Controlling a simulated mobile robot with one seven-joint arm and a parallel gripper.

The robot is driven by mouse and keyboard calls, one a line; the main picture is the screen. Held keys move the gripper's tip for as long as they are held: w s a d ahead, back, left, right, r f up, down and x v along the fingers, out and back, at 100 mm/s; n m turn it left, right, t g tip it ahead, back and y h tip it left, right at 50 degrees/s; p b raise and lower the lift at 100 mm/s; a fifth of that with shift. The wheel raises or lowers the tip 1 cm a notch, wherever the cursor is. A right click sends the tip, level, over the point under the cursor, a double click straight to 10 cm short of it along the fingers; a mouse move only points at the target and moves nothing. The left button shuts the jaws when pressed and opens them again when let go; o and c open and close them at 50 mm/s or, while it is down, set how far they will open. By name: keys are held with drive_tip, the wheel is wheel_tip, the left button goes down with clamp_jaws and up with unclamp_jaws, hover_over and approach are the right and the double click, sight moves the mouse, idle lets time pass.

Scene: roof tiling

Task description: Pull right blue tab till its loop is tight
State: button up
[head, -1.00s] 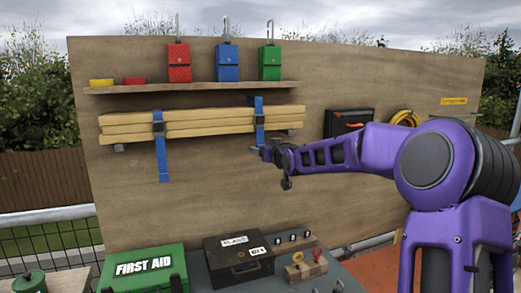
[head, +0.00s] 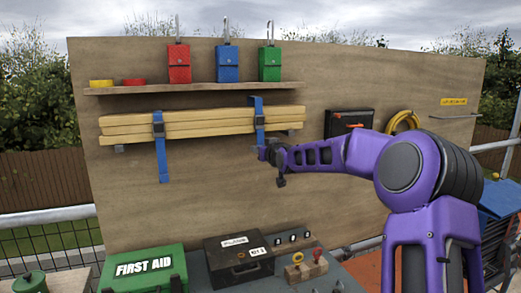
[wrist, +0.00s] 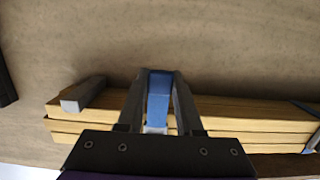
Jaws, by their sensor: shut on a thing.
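Yellow timber boards (head: 205,121) lie in a stack against the wooden panel, with a blue strap around each end. The right strap (head: 257,103) has a dark buckle (head: 259,121), and its top stands a little above the boards. The left strap's blue tab (head: 162,165) hangs down freely. My gripper (head: 260,152) is just below the boards, under the right buckle. In the wrist view, my gripper's fingers (wrist: 157,105) are shut on the right blue tab (wrist: 159,88), which shows between them. The boards (wrist: 240,113) cross behind the fingers there.
A shelf (head: 195,88) above holds red, blue and green pouches and two tape rolls. A black case (head: 348,122) and yellow coil (head: 403,121) hang to the right. A first aid box (head: 143,268) and dark case (head: 238,259) stand below. The panel under the boards is clear.

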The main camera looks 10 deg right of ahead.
drive_tip(key=shift+f, duration=0.2)
clamp_jaws()
drive_tip(key=shift+f+b, duration=2.4)
drive_tip(key=shift+f, duration=0.45)
drive_tip(key=o, duration=1.5)
unclamp_jaws()
drive_tip(key=shift+r, duration=0.1)
drive_tip(key=shift+o, duration=0.2)
drive_tip(key=f+v, duration=0.1)
drive_tip(key=v, duration=0.5)
drive_tip(key=shift+b, duration=0.45)
